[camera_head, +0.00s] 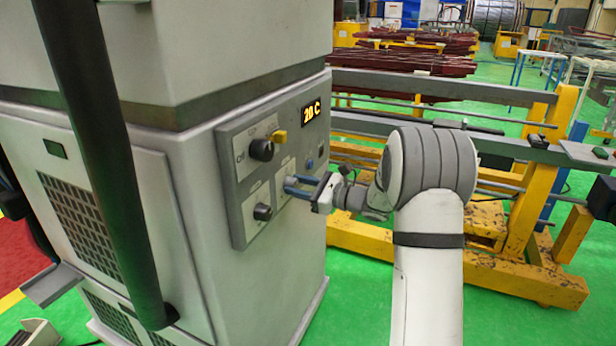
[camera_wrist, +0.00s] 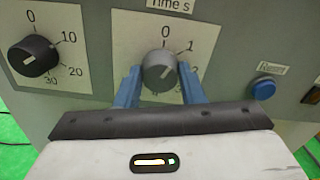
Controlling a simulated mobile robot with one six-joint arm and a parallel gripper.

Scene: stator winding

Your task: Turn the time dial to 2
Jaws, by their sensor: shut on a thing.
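The time dial (camera_wrist: 159,71) is a grey round knob under a "Time s" label in the wrist view. Its scale shows 0 at the top, 1 at the upper right and 2 at the right, partly behind a finger. The dial's pointer is too small to read surely. My gripper (camera_wrist: 160,82) has its two blue fingers on either side of the dial and is shut on it. In the head view my gripper (camera_head: 292,184) reaches the control panel (camera_head: 238,208) from the right, and its fingers hide the time dial.
A black dial (camera_wrist: 34,56) with a 0 to 30 scale is close on the left. A blue button (camera_wrist: 263,88) is on the right. A yellow-framed rack (camera_head: 540,190) stands behind my arm.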

